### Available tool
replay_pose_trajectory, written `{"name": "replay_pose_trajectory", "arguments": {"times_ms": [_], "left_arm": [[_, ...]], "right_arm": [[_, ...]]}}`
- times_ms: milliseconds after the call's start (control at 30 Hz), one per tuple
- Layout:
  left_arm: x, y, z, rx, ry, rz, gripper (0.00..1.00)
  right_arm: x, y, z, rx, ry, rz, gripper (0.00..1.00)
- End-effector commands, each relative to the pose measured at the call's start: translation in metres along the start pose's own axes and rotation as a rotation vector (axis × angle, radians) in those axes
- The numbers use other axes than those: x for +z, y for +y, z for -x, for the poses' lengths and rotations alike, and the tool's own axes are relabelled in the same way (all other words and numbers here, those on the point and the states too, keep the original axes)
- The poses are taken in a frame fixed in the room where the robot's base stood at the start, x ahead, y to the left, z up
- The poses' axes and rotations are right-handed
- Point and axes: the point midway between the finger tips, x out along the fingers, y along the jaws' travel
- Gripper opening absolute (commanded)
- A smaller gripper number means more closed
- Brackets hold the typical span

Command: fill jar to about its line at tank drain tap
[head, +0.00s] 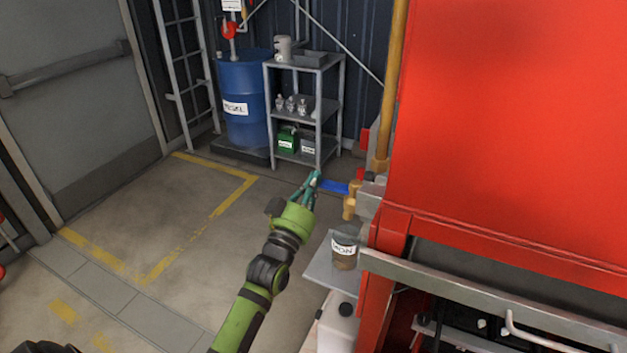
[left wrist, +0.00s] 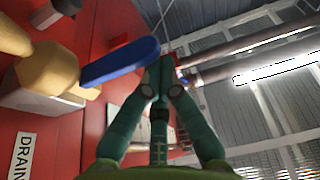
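The drain tap (head: 350,203) is brass with a blue lever (head: 334,186) that points left, out from the red tank (head: 510,110). The glass jar (head: 344,254) with a white label stands upright on a small grey shelf below the tap. Its lower part looks brownish, but its level and line are too small to read. My left gripper (head: 312,186) is at the free end of the lever. In the left wrist view its fingertips (left wrist: 164,72) are together beside the end of the blue lever (left wrist: 122,62); contact is unclear. My right gripper is out of view.
A DRAIN label (left wrist: 22,156) is on the red panel by the tap. A grey shelf rack (head: 305,100) with bottles and boxes and a blue drum (head: 243,85) stand at the back wall. The floor (head: 200,200) to the left is clear, with yellow lines.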

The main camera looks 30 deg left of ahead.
Motion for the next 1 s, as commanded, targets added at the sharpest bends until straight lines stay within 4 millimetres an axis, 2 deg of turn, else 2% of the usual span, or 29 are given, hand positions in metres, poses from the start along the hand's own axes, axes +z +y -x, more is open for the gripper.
{"name": "replay_pose_trajectory", "arguments": {"times_ms": [267, 800, 1000], "left_arm": [[0.005, -0.002, 0.002, -0.026, -0.001, 0.07, 0.0], [0.026, -0.002, 0.009, -0.129, 0.0, 0.366, 0.0], [0.026, -0.002, 0.009, -0.128, 0.0, 0.365, 0.0]], "right_arm": [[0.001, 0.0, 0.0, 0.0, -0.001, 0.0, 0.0], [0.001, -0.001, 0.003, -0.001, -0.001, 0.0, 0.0], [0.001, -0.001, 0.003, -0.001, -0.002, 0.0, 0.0]]}}
